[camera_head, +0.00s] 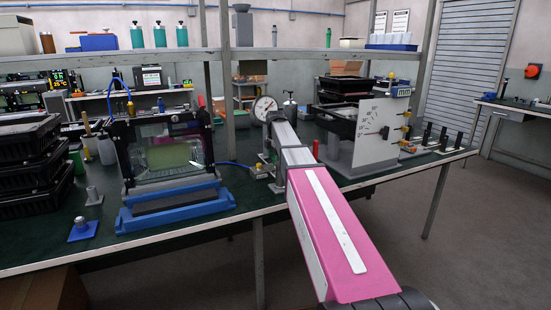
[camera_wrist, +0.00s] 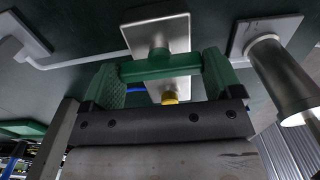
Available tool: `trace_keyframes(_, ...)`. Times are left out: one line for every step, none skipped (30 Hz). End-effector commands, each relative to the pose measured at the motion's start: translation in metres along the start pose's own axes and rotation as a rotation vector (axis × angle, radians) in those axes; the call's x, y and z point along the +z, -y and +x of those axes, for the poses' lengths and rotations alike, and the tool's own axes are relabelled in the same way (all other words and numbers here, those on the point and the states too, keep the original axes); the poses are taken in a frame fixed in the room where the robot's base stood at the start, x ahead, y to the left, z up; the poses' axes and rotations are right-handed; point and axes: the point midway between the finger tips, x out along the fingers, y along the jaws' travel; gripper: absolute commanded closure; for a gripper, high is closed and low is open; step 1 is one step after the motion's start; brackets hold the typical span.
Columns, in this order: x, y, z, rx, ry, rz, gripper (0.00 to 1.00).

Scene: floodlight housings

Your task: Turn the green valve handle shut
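In the wrist view a green bar-shaped handle (camera_wrist: 160,67) sits on a short stem in front of a pale metal plate (camera_wrist: 158,34). My gripper (camera_wrist: 164,64) has its two green-padded fingers spread wide, one at each end of the bar. The bar spans the gap between them; I cannot tell whether the pads press on it. A yellow fitting (camera_wrist: 169,98) and a blue hose (camera_wrist: 136,89) show just below the handle. In the head view my arm hides my fingertips, and I cannot make out the handle there.
A metal cylinder (camera_wrist: 280,75) on a plate stands close right of my gripper. In the head view a round gauge (camera_head: 264,107) is by my arm's end. A floodlight housing in a blue cradle (camera_head: 175,205) stands left, a white dial panel (camera_head: 377,132) right.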

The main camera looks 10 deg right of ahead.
Motion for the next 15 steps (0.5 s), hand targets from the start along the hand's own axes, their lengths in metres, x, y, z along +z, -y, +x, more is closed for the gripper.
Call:
trace_keyframes(0.0, 0.0, -0.0002, 0.0, 0.0, 0.0, 0.39)
trace_keyframes(0.0, 0.0, -0.0002, 0.0, 0.0, 0.001, 0.39)
trace_keyframes(0.0, 0.0, -0.0002, 0.0, 0.0, 0.003, 0.39)
trace_keyframes(0.0, -0.0001, -0.0003, 0.0, 0.0, 0.006, 0.39)
trace_keyframes(0.0, -0.0001, -0.0003, 0.0, 0.0, 0.01, 0.39)
trace_keyframes(0.0, 0.0, -0.0003, 0.0, 0.0, 0.018, 0.39)
trace_keyframes(0.0, 0.0, -0.0003, 0.0, 0.0, 0.024, 0.39)
trace_keyframes(0.0, -0.0001, -0.0004, 0.0, 0.0, 0.032, 0.39)
trace_keyframes(0.0, -0.0001, -0.0004, 0.0, 0.0, 0.046, 0.39)
trace_keyframes(0.0, -0.0001, -0.0004, 0.0, 0.0, 0.059, 0.39)
trace_keyframes(0.0, -0.0001, -0.0004, 0.0, 0.0, 0.072, 0.39)
trace_keyframes(0.0001, -0.0001, -0.0005, 0.0, 0.0, 0.095, 0.39)
trace_keyframes(0.0001, -0.0001, -0.0005, -0.001, 0.0, 0.112, 0.39)
trace_keyframes(0.0001, -0.0001, -0.0005, -0.001, 0.0, 0.132, 0.39)
trace_keyframes(0.0001, -0.0001, -0.0005, -0.001, 0.0, 0.161, 0.39)
